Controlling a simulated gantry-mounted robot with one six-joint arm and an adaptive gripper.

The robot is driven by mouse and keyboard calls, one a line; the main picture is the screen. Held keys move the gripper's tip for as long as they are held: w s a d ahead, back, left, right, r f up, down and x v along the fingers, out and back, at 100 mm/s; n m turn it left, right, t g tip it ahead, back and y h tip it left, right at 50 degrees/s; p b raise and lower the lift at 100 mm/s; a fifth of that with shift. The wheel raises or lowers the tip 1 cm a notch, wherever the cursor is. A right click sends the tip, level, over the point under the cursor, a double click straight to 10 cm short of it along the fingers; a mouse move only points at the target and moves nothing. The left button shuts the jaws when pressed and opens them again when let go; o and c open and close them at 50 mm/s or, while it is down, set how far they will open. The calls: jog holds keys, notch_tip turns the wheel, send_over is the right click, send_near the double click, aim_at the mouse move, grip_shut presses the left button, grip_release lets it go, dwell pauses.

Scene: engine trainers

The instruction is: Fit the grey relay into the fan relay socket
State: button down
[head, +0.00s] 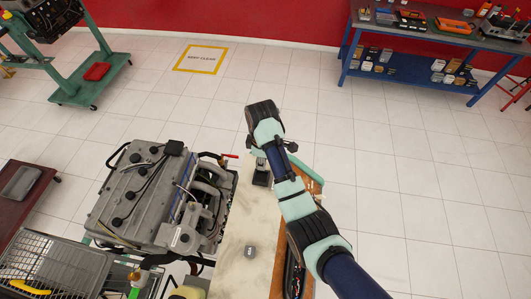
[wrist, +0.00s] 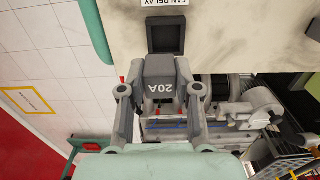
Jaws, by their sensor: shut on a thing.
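The grey relay, marked 20A upside down, is between the two fingers of my gripper (wrist: 160,90) in the wrist view; its grey body (wrist: 159,68) shows there. My gripper is shut on it. The fan relay socket (wrist: 166,36), a dark square recess, lies just above the relay in that picture, with the relay's edge close to its lower rim. Whether they touch I cannot tell. In the head view the socket (head: 262,180) is a dark block under my wrist. My fingers are too small to make out there.
The pale bench top (head: 236,222) holds another small grey block (head: 250,252) nearer to me. A large grey engine (head: 150,195) stands left of the bench. A wire basket (head: 55,270) is at lower left. A blue workbench (head: 410,70) stands far right. Open floor lies between.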

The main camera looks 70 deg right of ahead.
jog(key=shift+a+f, duration=0.15)
jog(key=shift+f, duration=0.1)
jog(key=f, duration=0.3)
jog(key=shift+s+a, duration=0.15)
jog(key=shift+a, duration=0.25)
jog(key=shift+f, duration=2.5)
jog(key=c, duration=0.8)
grip_release()
jog(key=shift+d, duration=0.1)
jog(key=shift+r, duration=0.1)
notch_tip(320, 180, up, 12)
jog(key=shift+r+p, duration=0.15)
jog(key=shift+p, duration=0.7)
